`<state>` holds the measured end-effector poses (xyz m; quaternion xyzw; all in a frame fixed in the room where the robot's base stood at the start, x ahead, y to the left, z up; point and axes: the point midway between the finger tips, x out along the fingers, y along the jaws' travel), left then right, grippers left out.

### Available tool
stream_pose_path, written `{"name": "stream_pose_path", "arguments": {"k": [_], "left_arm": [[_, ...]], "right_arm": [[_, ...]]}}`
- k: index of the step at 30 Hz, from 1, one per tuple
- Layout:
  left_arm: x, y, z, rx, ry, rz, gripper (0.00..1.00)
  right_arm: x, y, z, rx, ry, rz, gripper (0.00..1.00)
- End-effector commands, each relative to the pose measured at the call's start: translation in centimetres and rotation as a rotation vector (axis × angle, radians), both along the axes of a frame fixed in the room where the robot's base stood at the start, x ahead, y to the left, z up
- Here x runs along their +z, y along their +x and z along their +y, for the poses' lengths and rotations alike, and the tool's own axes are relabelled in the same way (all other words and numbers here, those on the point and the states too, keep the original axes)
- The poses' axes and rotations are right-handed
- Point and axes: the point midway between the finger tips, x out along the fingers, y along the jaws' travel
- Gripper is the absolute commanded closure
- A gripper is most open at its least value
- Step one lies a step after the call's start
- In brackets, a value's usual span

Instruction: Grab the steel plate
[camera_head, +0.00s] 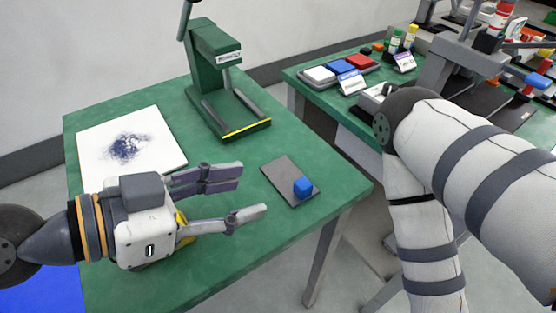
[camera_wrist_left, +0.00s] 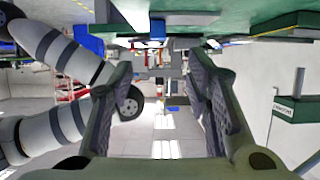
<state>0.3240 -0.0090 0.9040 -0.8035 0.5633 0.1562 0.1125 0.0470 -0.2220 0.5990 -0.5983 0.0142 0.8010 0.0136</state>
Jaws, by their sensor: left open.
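The steel plate (camera_head: 280,172) is a thin dark grey rectangle lying flat on the green table, near its right edge. The fingers look apart from the plate. In the left wrist view the open fingers (camera_wrist_left: 163,85) frame the picture, and a blue block shows near the top middle. My right arm shows at the right, but its gripper is out of view.
A green press-like stand (camera_head: 215,60) with a yellow front strip stands behind the plate. A white sheet with dark specks (camera_head: 95,150) lies at the left. A second green table (camera_head: 310,92) at the back right holds coloured trays and bottles. The table's front is clear.

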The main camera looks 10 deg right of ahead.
Motion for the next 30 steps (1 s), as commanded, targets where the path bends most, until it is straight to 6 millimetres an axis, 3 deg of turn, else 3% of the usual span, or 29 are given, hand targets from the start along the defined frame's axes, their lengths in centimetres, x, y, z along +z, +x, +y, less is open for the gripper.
{"name": "stream_pose_path", "arguments": {"k": [2, 16, 25, 30], "left_arm": [[-1.8, 0.4, -1.6, -0.008, 0.005, 0.016, 0.56], [-4.4, 3.5, -8.6, -0.001, 0.002, 0.012, 0.56], [-4.7, 3.8, -9.4, 0.002, 0.001, 0.010, 0.56], [-4.7, 3.8, -9.4, 0.002, 0.001, 0.010, 0.92]], "right_arm": [[-1.1, -1.2, 0.0, 0.001, 0.000, 0.039, 0.60], [-1.4, -1.4, 0.0, 0.001, 0.000, 0.047, 0.60], [-1.4, -1.4, 0.0, 0.001, 0.000, 0.047, 0.60], [-1.4, -1.4, 0.0, 0.001, 0.000, 0.047, 0.60]]}}
